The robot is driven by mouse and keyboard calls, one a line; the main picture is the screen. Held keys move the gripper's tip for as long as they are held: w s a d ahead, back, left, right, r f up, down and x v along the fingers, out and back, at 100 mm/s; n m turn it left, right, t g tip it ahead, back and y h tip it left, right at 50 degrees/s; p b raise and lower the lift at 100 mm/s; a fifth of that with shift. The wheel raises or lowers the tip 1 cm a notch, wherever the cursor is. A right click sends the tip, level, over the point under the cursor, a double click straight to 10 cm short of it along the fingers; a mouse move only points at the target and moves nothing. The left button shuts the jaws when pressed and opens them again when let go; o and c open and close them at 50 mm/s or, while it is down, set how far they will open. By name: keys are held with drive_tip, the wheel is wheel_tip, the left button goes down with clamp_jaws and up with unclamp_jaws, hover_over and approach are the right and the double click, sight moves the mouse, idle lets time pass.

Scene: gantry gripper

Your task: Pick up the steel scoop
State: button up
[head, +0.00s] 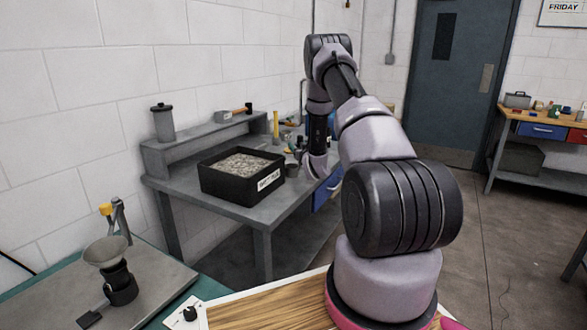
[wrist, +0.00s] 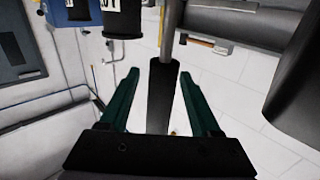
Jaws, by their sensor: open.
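My gripper (wrist: 160,74) shows in the wrist view with its two dark green fingers apart. A long black handle (wrist: 162,95) lies between the fingers, with a gap visible on each side. A grey metal shaft (wrist: 171,30) continues from its far end. This looks like the steel scoop, but its bowl is not clearly visible, so I cannot be sure. In the head view my arm reaches over the right end of the grey workbench (head: 265,212). The gripper's fingers and the scoop cannot be made out there.
A black bin (head: 222,186) of pale granular material stands on the workbench. Behind it, a shelf (head: 205,131) holds a grey canister (head: 163,123) and a hammer (head: 238,110). A second bench (head: 545,131) stands at right. Floor between the benches is clear.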

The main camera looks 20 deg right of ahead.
clamp_jaws()
